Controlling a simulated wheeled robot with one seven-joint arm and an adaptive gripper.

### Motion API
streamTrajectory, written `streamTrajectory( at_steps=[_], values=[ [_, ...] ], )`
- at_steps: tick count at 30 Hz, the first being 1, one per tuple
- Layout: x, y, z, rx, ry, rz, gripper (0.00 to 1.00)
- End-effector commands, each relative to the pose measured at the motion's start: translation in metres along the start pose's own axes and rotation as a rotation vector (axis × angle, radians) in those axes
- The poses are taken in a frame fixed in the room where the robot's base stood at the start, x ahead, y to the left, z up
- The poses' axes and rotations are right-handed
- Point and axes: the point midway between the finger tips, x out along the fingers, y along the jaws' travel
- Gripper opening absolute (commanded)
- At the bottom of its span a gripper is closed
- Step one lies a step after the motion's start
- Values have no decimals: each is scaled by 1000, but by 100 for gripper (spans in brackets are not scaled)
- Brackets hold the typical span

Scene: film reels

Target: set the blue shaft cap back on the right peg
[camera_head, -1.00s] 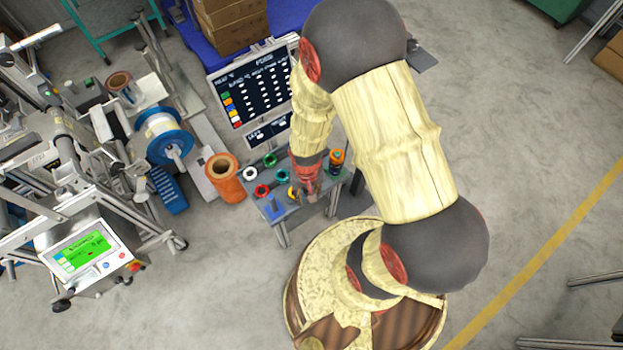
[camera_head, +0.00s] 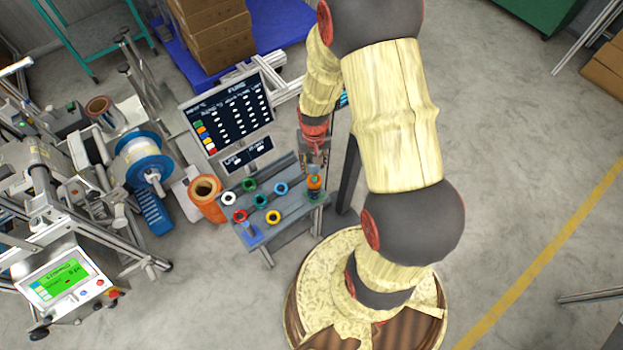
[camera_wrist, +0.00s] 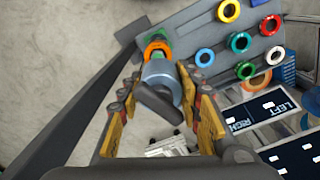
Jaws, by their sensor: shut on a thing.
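My gripper (camera_head: 316,158) is shut on the blue shaft cap, a blue-grey cylinder (camera_wrist: 163,76) between its fingers in the wrist view. In the head view the cap is hard to make out below the fingers. The right peg carries an orange ring (camera_head: 315,182) above a green one (camera_head: 316,195), at the right end of the small grey table (camera_head: 283,232). The held cap is over or just beside this stack. The stack's orange ring (camera_wrist: 157,47) shows just past the cap in the wrist view. I cannot tell whether they touch. The peg's tip is hidden.
Several loose rings lie on the table, among them a white (camera_head: 229,198), a red (camera_head: 240,216) and a yellow one (camera_head: 273,217). A dark display board (camera_head: 229,115) stands behind. Clear floor lies right.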

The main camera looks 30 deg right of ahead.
Motion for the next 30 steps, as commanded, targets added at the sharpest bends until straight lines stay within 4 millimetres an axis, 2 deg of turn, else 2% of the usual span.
streamTrajectory(
  at_steps=[8,22,30],
  values=[
    [4,0,6,-60,-27,2,3],
    [43,0,6,-58,-26,2,3],
    [46,0,6,-58,-25,2,3]
  ],
)
